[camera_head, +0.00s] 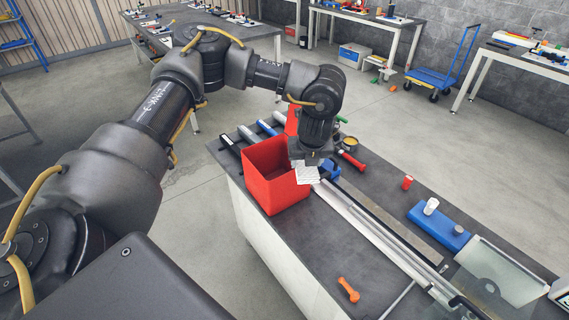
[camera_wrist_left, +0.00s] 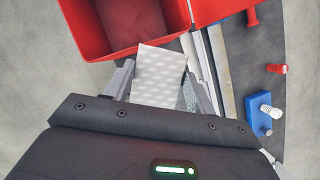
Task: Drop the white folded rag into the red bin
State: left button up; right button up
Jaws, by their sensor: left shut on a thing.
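The white folded rag (camera_head: 307,174) hangs from my left gripper (camera_head: 303,163), just right of the red bin's rim in the head view. In the left wrist view the rag (camera_wrist_left: 158,75) sits between the two fingers of my left gripper (camera_wrist_left: 158,92), which is shut on it. The rag's far end overlaps the near rim of the red bin (camera_wrist_left: 85,35) in that view; I cannot tell whether it touches. The open-topped red bin (camera_head: 268,180) stands on the workbench. My right gripper is not in view.
The workbench (camera_head: 318,228) carries long metal rails (camera_head: 375,232), a blue block (camera_head: 438,228), a small red cylinder (camera_head: 407,182) and an orange tool (camera_head: 348,290). A second red container (camera_head: 292,121) stands behind the bin. The bench surface in front of the bin is clear.

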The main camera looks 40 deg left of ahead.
pick_arm(q)
jog(key=w+a+r+m+h+p, duration=0.1)
jog(key=a+m+h+p, duration=0.1)
jog(key=a+m, duration=0.5)
jog(key=w+a+r+m+h+p, duration=0.1)
jog(key=a+m+h, duration=0.3)
jog(key=a+m, duration=0.4)
jog(key=shift+w+r+m+p, duration=0.15)
jog(key=shift+w+m+p, duration=0.4)
jog(key=shift+m, duration=0.55)
notch_tip(320, 180, down, 6)
jog(key=b, duration=0.4)
jog(key=o, duration=1)
jog(key=shift+o, duration=0.2)
